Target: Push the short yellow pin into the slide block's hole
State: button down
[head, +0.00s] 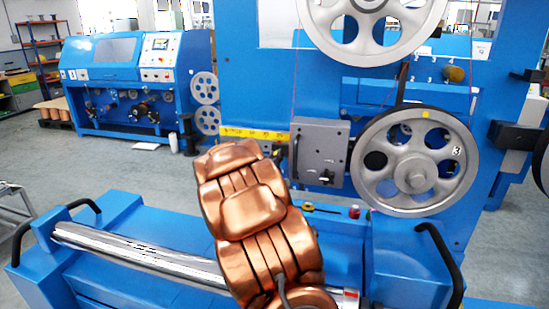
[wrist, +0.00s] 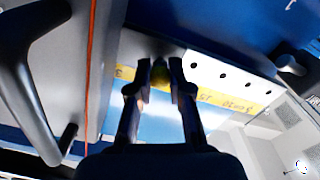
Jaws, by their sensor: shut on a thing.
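The slide block (head: 318,150) is the grey box on the blue machine, left of the lower pulley in the head view. My gripper (wrist: 160,78) shows in the wrist view with its two dark fingers shut on a small yellow-green piece, the short yellow pin (wrist: 160,72). The pin's far end is in shadow against a dark grey surface, and I cannot tell whether it touches or enters a hole. In the head view my copper-coloured arm hides most of my gripper and the pin, close to the slide block's left side.
A yellow scale strip (head: 255,134) runs left from the slide block. A large numbered pulley (head: 414,174) stands right of it, with another wheel (head: 368,22) above. A red knob (head: 354,212) and a yellow tape measure (head: 308,207) lie below. An orange wire (wrist: 91,60) shows in the wrist view.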

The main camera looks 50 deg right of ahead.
jog(key=shift+w+d+p, duration=0.3)
jog(key=shift+w+d, duration=0.05)
jog(key=shift+d, duration=0.3)
dwell(0.9)
jog(key=c, duration=1)
grip_release()
jog(key=v, duration=1.2)
jog(key=shift+a, duration=0.1)
